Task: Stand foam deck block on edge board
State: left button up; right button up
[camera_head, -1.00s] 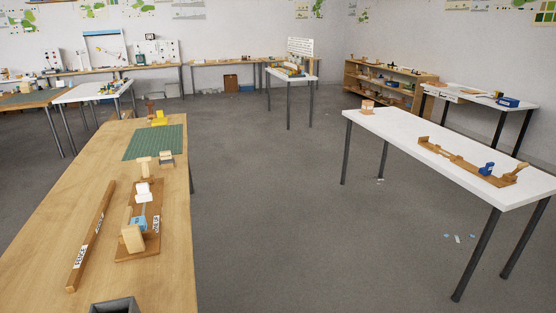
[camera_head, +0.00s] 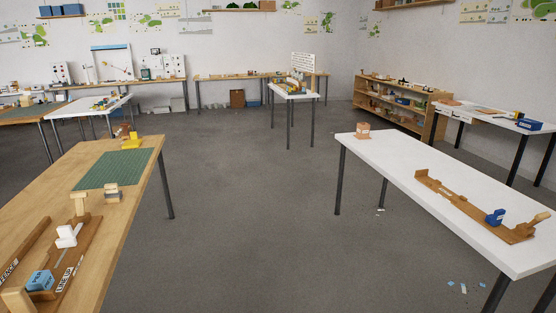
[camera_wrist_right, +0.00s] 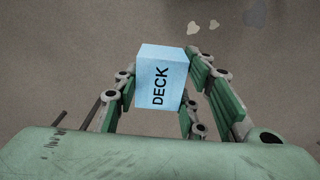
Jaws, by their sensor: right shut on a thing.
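A light blue foam block marked DECK (camera_wrist_right: 160,78) sits between the fingers of my right gripper (camera_wrist_right: 160,85) in the right wrist view. The fingers are shut on its two sides, with the floor below. Neither gripper shows in the head view. A long wooden board (camera_head: 462,205) lies on the white table at right, with a blue piece (camera_head: 495,217) near its near end. Another wooden board (camera_head: 85,243) lies on the left wooden table, bearing a light blue block (camera_head: 40,281) and a white piece (camera_head: 66,236). I cannot tell which is the edge board.
The white table (camera_head: 390,158) at right also holds a small wooden item (camera_head: 362,130) at its far end. The left wooden table (camera_head: 120,232) carries a green mat (camera_head: 113,169). Open grey floor (camera_head: 250,230) lies between the tables, with small scraps near the right table.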

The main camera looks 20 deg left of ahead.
aim_at(54, 269)
jog(key=i+j+u, duration=0.1)
jog(key=i+u, duration=0.2)
jog(key=u, duration=0.2)
jog(key=i+u, duration=0.3)
jog(key=u, duration=0.15)
jog(key=i+l+u, duration=0.15)
jog(key=i+u, duration=0.15)
jog(key=u, duration=0.2)
jog(key=i+l+u, duration=0.25)
jog(key=u, duration=0.2)
jog(key=i+l+u, duration=0.2)
jog(key=u, duration=0.2)
jog(key=i+l+u, duration=0.25)
jog(key=u, duration=0.15)
jog(key=i+l+u, duration=0.15)
jog(key=l+u, duration=0.15)
jog(key=u, duration=0.15)
jog(key=i+l+u, duration=0.1)
jog(key=l+u, duration=0.7)
jog(key=i+l+u, duration=0.4)
jog(key=l, duration=0.25)
jog(key=i+l+u, duration=0.2)
jog(key=l, duration=0.15)
jog(key=k, duration=0.1)
